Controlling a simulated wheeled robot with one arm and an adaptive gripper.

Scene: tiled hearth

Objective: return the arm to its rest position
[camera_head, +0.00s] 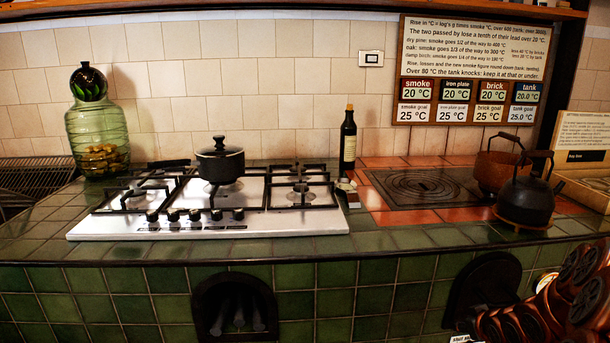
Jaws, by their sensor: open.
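I cannot make out my gripper in the head view, so its pose and what is near it do not show. The tiled hearth (225,250) runs across the view, with a green tiled top and front. A white gas hob (290,222) is set on it, with a black lidded pot (220,162) on a back burner. A dark iron plate (425,186) lies in the top to the right.
A black kettle (526,200) and a copper-coloured pot (496,172) stand right. Reddish-brown round pieces (540,312) crowd the lower right corner. An arched opening (237,308) is below.

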